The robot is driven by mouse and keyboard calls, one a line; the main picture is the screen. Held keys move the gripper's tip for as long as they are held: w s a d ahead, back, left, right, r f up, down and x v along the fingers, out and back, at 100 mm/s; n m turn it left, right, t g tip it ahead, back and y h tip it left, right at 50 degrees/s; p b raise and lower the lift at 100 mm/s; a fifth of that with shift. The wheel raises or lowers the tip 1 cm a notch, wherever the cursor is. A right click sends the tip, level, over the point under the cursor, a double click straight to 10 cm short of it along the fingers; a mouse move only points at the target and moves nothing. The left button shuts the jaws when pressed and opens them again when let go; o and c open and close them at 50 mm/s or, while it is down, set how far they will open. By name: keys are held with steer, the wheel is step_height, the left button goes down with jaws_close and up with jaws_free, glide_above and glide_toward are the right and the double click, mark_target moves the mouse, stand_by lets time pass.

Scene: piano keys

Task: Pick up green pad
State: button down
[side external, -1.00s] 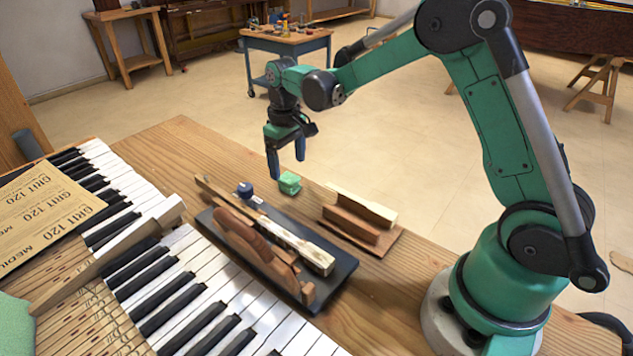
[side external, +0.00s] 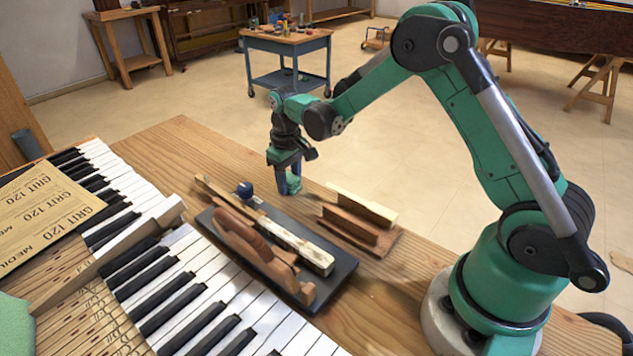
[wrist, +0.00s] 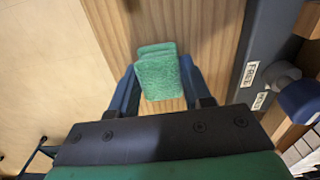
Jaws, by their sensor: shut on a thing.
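The green pad (wrist: 160,75) is a small fuzzy block at the table's far edge, beyond the dark tray. In the wrist view it sits between the two blue fingers of my gripper (wrist: 160,88), which touch its sides. In the side view my gripper (side external: 288,186) points straight down at the table and is shut on the pad (side external: 293,184), which is mostly hidden by the fingers. Whether the pad still touches the table cannot be told.
A dark tray (side external: 342,275) with wooden piano parts and a blue knob (side external: 244,190) stands close beside the gripper. A wooden block holder (side external: 352,232) is to the right. Piano keys (side external: 190,290) and sandpaper (side external: 45,215) lie at the left.

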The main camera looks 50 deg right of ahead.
mark_target(289, 177)
step_height(289, 177, up, 20)
stand_by(0.6)
